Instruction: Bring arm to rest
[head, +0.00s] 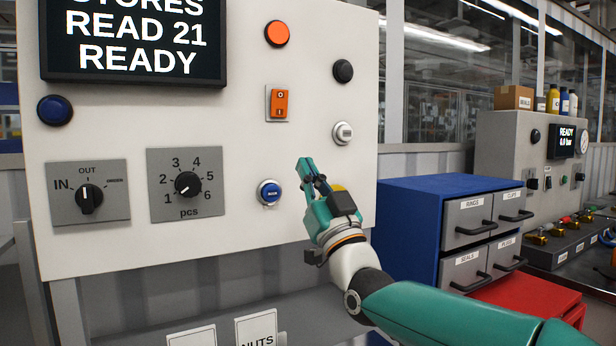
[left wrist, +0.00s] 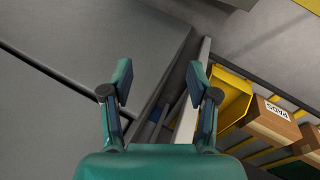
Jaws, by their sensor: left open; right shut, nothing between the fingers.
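My right gripper (head: 310,172) is shut and empty in the head view. It stands in front of the pale control panel (head: 235,120), just right of a blue push button (head: 269,192). I cannot tell whether it touches the panel. My right arm reaches in from the lower right. My left gripper (left wrist: 162,90) shows in the left wrist view with its two fingers wide apart and nothing between them. It is above a grey surface (left wrist: 70,75). The left arm does not show in the head view.
The panel carries a screen (head: 135,40) reading READY, two rotary knobs (head: 188,184), an orange rocker switch (head: 280,103) and several buttons. A blue drawer cabinet (head: 407,220) stands close right of my right gripper. Boxes (left wrist: 268,122) and a yellow bin (left wrist: 228,98) lie right of my left gripper.

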